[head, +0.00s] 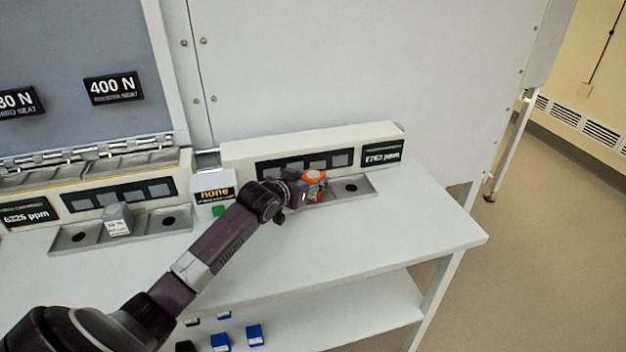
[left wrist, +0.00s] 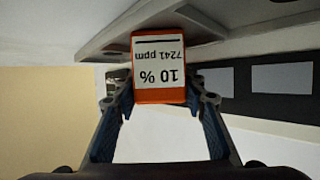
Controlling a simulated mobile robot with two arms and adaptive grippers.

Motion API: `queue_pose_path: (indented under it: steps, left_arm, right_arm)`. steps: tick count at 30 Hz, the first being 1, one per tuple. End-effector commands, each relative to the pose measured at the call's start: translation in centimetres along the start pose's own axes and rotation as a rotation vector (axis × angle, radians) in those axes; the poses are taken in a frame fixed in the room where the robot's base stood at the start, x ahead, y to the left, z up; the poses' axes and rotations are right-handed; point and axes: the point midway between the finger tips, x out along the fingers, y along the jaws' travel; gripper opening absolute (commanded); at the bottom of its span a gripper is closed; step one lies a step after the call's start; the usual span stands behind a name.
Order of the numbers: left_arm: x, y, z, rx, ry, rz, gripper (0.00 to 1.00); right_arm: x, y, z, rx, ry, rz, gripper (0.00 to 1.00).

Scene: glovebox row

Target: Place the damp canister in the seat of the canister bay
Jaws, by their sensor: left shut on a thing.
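My left gripper (head: 306,190) is shut on an orange canister (head: 315,176) at the right-hand tray (head: 370,182). In the left wrist view the canister (left wrist: 159,68) sits between the two fingers (left wrist: 160,108), its white label upside down, reading 10 % and 7241 ppm. The tray (left wrist: 205,28) shows at the top of that view. Whether the canister touches the tray or stands over it, I cannot tell. One dark round seat (head: 351,187) lies open to its right; the left part of the tray is hidden by my gripper. My right gripper is not in view.
A grey canister (head: 117,219) stands in the left-hand tray (head: 68,240) between two dark seats. A box reading none (head: 214,195) with a green button stands between the bays. The bench top (head: 400,225) is clear in front. Blue blocks (head: 255,335) lie on the lower shelf.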

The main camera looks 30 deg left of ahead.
Motion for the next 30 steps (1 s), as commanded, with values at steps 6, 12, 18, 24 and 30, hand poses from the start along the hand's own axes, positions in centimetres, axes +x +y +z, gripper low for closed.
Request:
queue_pose_path:
  steps: [6,12,18,24,30]
  left_arm:
    - [0.0,0.0,0.1,-0.001,0.000,0.000,0.47]
    - [0.0,0.0,0.1,-0.001,0.000,0.000,0.56]
    - [-0.1,0.0,-0.1,-0.001,0.000,0.000,0.56]
    - [-1.8,0.0,0.1,0.000,0.000,0.000,0.56]
    - [-5.4,0.0,0.1,0.002,-0.001,0.001,0.56]
  right_arm:
    - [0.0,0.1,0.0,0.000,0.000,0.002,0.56]
    - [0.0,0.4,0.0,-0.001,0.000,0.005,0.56]
    - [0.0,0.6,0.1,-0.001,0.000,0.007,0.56]
    - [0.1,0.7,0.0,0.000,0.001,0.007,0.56]
    - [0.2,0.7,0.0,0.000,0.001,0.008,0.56]
